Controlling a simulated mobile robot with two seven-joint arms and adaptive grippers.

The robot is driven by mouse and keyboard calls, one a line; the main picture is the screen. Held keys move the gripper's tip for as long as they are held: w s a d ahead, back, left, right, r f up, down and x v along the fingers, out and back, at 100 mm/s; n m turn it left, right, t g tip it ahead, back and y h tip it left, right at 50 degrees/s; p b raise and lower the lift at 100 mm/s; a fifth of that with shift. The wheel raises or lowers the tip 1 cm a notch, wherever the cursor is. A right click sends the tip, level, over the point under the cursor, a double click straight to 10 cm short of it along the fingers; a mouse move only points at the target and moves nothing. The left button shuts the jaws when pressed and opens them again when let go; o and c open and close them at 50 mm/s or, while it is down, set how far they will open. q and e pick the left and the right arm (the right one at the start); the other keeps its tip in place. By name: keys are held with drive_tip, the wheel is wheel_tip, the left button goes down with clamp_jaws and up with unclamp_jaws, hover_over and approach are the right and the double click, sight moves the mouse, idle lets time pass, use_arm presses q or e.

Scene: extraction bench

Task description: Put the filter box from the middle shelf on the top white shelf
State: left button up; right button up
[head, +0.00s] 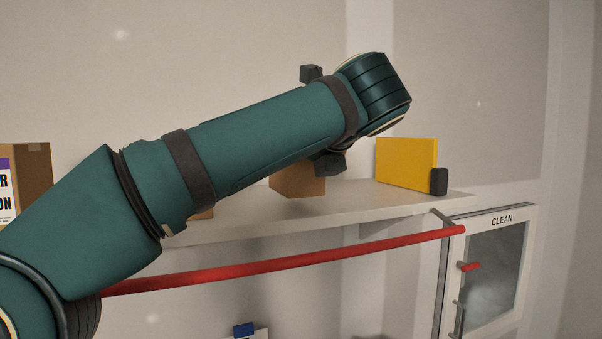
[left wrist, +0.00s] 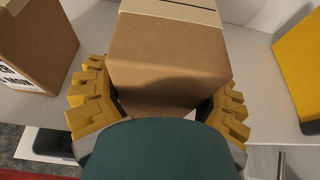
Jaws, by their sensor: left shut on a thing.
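A brown cardboard box (left wrist: 168,60) with a pale tape strip on top is between the yellow fingers of my left gripper (left wrist: 158,100), which is shut on it. Any label on this box is not visible. In the head view, part of a brown box (head: 298,184) shows below my left wrist, at the white shelf (head: 330,212). Whether the box touches the shelf is hard to tell. My right gripper is not in view.
A labelled cardboard box (head: 36,170) stands at the left, also in the left wrist view (left wrist: 40,45). A yellow panel-like object (head: 405,164) and a small black object (head: 438,181) stand at the shelf's right. A red bar (head: 300,259) crosses below, near the CLEAN cabinet (head: 497,270).

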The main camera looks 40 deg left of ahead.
use_arm(q)
wheel_tip(320, 180, down, 3)
drive_tip(key=shift+a+r+b, duration=0.1)
drive_tip(key=shift+r+b, duration=0.1)
drive_tip(key=shift+b, duration=0.15)
drive_tip(key=o, duration=1.3)
drive_tip(key=shift+p+v, duration=0.8)
drive_tip(key=shift+v, duration=5.3)
